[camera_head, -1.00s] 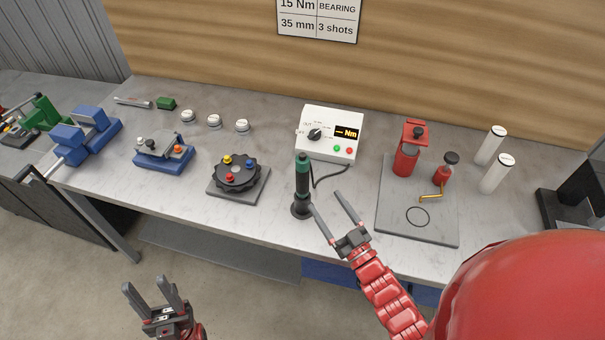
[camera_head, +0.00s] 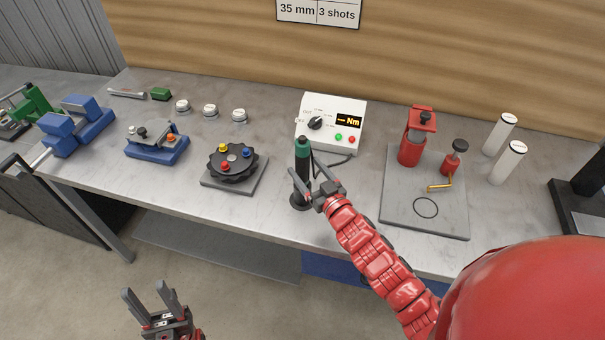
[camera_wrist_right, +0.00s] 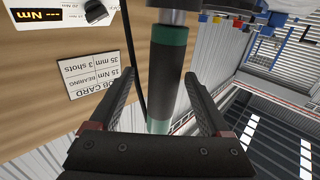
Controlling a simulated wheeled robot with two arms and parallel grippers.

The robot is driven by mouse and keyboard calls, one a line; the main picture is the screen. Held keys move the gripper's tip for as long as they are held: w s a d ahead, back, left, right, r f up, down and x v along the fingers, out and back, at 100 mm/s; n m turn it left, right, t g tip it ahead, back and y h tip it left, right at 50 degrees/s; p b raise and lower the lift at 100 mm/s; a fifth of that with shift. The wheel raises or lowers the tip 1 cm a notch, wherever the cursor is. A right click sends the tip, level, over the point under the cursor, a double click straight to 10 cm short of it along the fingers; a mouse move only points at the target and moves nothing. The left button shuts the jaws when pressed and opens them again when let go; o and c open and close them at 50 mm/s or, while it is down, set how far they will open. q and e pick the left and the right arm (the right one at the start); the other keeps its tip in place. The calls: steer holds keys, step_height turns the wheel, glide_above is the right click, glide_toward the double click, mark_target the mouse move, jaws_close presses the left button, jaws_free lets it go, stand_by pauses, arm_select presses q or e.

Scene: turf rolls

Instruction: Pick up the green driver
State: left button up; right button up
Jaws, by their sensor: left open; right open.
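The green driver (camera_head: 303,155) stands upright in a dark round base on the bench, with a dark green top and a black lower body. It also shows in the right wrist view (camera_wrist_right: 168,75), running between the two fingers. My right gripper (camera_head: 302,180) is at the driver, with its fingers open on either side of the shaft. In the right wrist view my right gripper (camera_wrist_right: 160,95) shows gaps between the fingers and the driver. My left gripper (camera_head: 150,297) is open and empty, low in front of the bench.
A white controller box (camera_head: 331,122) with a cable stands behind the driver. A black dial fixture (camera_head: 232,160) is to its left. A grey plate (camera_head: 405,215) with red tools is to its right. The bench top (camera_head: 270,225) around the driver's base is mostly clear.

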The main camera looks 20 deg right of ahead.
steer(key=w, duration=0.1)
steer(key=w+a+b, duration=0.1)
steer(key=w+b, duration=0.1)
steer(key=w, duration=0.1)
steer(key=shift+a+f, duration=0.15)
steer(key=shift+f, duration=0.2)
steer(key=shift+w+r, duration=0.15)
steer(key=shift+w, duration=0.2)
steer(key=shift+c, duration=0.2)
jaws_close()
